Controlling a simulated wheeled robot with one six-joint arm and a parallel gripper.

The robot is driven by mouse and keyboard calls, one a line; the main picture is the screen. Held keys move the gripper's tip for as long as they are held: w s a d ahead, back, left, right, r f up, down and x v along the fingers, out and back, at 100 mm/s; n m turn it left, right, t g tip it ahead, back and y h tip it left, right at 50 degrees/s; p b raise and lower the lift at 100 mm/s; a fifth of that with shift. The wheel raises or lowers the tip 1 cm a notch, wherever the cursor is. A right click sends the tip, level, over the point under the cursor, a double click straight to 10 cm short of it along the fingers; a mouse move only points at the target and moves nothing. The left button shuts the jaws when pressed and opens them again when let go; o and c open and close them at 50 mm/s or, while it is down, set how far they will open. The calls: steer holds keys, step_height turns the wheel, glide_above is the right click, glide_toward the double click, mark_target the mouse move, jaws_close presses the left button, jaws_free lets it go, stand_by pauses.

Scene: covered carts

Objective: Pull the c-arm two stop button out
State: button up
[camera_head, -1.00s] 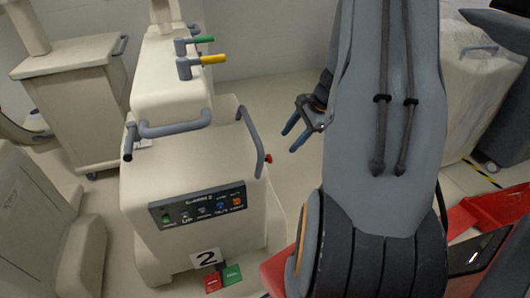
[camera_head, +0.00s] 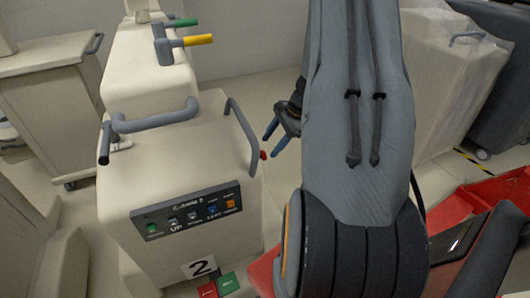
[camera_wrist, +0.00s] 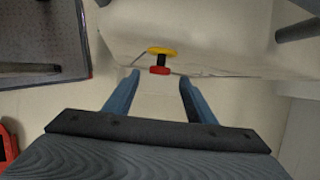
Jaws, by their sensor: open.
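The c-arm two (camera_head: 110,215) is a cream cart with a "2" label, a dark front panel and grey handles. Its stop button (camera_head: 263,155) is a small red knob on the right side. In the wrist view the red stop button (camera_wrist: 160,71) shows below a yellow piece, straight ahead between my fingertips. My gripper (camera_head: 271,145) is open and empty, with blue fingers, just right of the button in the head view. In the wrist view my gripper (camera_wrist: 160,79) has its fingertips either side of the knob's line, seemingly just short of it.
A grey handle (camera_head: 242,132) rises close to the button. Red and green pedals (camera_head: 228,283) lie on the floor at the cart's foot. A red tray (camera_head: 480,200) is at the right, and a plastic-covered cart (camera_head: 445,75) stands behind. Another cream cart (camera_head: 45,110) is at the left.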

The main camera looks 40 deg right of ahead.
steer(key=shift+p+x, duration=0.3)
steer(key=shift+x, duration=2.3)
